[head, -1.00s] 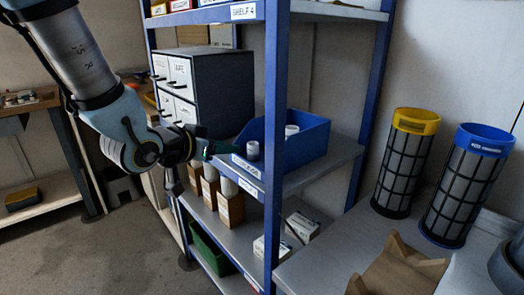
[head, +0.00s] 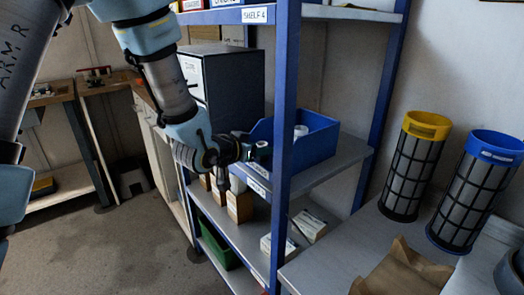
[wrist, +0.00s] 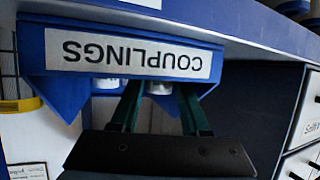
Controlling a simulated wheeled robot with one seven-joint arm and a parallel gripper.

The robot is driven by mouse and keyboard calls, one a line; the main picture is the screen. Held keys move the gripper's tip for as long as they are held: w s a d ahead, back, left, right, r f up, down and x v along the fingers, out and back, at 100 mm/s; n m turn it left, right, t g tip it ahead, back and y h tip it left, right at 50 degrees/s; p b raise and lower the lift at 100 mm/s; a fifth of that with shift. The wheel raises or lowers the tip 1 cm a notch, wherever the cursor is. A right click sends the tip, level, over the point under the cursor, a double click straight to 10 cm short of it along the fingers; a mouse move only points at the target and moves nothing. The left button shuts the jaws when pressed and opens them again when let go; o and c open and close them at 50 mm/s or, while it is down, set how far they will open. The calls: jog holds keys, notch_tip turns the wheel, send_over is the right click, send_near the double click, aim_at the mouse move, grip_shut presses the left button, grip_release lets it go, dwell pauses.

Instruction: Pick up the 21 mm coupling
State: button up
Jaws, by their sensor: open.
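A blue bin (head: 318,149) labelled COUPLINGS stands on the middle shelf; its label (wrist: 130,55) is upside down in the wrist view. One white coupling (head: 300,132) stands in the bin, clear of my gripper. Another pale coupling (head: 262,144) is at the bin's front left, beside my gripper (head: 258,150). In the wrist view, my gripper (wrist: 160,86) is open, with green fingers at the bin. One coupling (wrist: 159,88) shows between the fingers and another (wrist: 108,84) lies outside them, to the left. Both are partly hidden by the bin. I cannot read sizes.
A blue shelf post (head: 284,140) stands close to my gripper's right. A grey drawer cabinet (head: 235,90) is behind the arm. Cartons (head: 239,206) and a green crate (head: 216,243) are below. Yellow-topped (head: 415,165) and blue-topped (head: 474,190) cylinders stand right.

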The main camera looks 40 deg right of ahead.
jog(key=shift+w+d+f, duration=0.1)
jog(key=shift+d+f, duration=0.05)
jog(key=shift+d, duration=0.2)
grip_shut()
dwell(0.3)
